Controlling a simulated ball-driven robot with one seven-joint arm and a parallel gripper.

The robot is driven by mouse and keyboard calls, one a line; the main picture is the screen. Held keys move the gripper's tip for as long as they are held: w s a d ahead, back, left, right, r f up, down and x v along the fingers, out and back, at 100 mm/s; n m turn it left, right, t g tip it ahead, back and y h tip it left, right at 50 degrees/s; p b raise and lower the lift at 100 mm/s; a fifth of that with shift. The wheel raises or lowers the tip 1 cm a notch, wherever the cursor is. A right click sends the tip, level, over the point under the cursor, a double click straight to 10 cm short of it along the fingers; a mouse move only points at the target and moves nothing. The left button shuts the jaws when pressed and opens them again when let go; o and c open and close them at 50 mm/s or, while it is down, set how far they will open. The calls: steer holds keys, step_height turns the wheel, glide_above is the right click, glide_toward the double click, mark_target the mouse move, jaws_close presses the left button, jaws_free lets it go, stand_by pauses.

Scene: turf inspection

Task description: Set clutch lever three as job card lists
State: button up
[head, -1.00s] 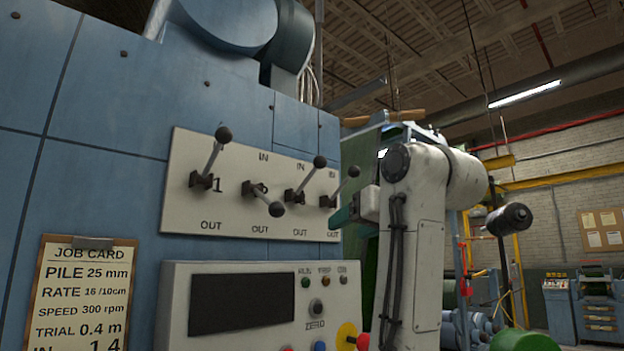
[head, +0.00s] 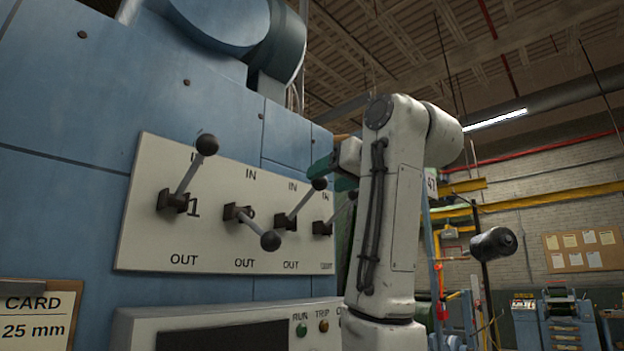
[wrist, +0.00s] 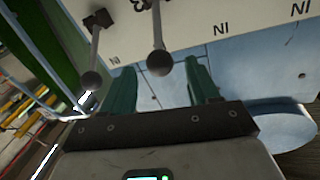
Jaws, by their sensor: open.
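Lever three (head: 299,206) sits on the pale lever plate (head: 150,245), tilted up toward IN, with a dark ball knob. In the wrist view its knob (wrist: 160,63) shows between the green fingers of my open gripper (wrist: 162,72), without visible contact. In the head view my gripper (head: 335,172) is beside that knob, mostly hidden behind my arm. Lever one (head: 188,177) tilts up and lever two (head: 255,229) tilts down. Lever four (head: 340,212) tilts up, partly hidden. The job card (head: 38,310) is cut off, showing only CARD and 25 mm.
Lever four's knob (wrist: 92,80) is just outside the left finger in the wrist view. A control box (head: 225,315) with a dark screen juts out below the plate. The blue machine wall (head: 80,210) lies behind. Open floor space is at right.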

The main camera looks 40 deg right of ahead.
mark_target(304, 200)
steer(key=w, duration=0.2)
steer(key=w+p, duration=0.1)
steer(key=w, duration=0.1)
steer(key=w+d+p, duration=0.1)
steer(key=w, duration=0.1)
jaws_close()
stand_by(0.6)
